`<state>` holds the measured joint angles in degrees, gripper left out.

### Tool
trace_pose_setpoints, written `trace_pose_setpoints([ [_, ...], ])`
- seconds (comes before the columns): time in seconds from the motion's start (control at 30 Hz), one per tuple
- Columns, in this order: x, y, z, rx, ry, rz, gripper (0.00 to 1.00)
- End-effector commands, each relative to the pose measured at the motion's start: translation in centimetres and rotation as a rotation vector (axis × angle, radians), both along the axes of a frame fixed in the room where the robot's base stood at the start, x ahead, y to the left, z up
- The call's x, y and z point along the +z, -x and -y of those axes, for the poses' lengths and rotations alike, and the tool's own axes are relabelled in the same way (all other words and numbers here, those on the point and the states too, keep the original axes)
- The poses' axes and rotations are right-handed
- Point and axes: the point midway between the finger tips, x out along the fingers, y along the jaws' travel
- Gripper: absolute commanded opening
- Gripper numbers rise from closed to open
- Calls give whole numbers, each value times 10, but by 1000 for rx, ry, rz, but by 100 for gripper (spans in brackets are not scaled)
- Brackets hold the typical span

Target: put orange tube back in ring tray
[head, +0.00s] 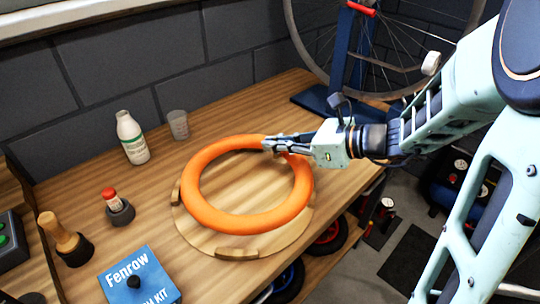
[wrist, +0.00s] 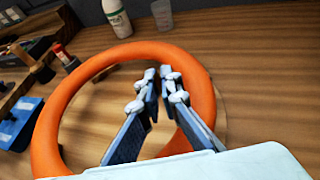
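The orange tube (head: 203,205) is a closed ring lying over the round wooden ring tray (head: 237,253). It looks shifted toward the tray's far side; I cannot tell whether it rests fully within the raised rim pieces. My gripper (head: 268,146) is at the tube's far right part, reaching in from the right. In the wrist view the orange tube (wrist: 48,130) curves around the fingertips of my gripper (wrist: 160,78). A gap shows between the fingers, and no tube is clearly clamped there. The fingers hide part of the tube.
A white bottle (head: 132,138) and a clear cup (head: 178,125) stand behind the tray. A red-capped small bottle (head: 111,198), a wooden-handled tool (head: 63,236) and a blue box (head: 140,276) are at left. A wheel on a blue stand (head: 345,50) is at the back right.

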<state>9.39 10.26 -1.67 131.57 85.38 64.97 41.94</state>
Motion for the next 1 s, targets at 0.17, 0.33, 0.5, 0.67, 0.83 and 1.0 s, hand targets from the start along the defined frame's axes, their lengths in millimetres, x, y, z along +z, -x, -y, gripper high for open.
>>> trace_pose_setpoints([
  [0.17,-9,-3,-7,0,-1,1,0],
  [0.33,-31,-5,-13,-1,-2,-4,0],
  [0.5,-48,-5,-13,0,0,-1,0],
  [0.67,-46,-6,-13,-1,0,2,0],
  [0.83,-51,-6,-13,-1,0,2,0],
  [1.0,-49,-6,-13,-1,1,1,22],
])
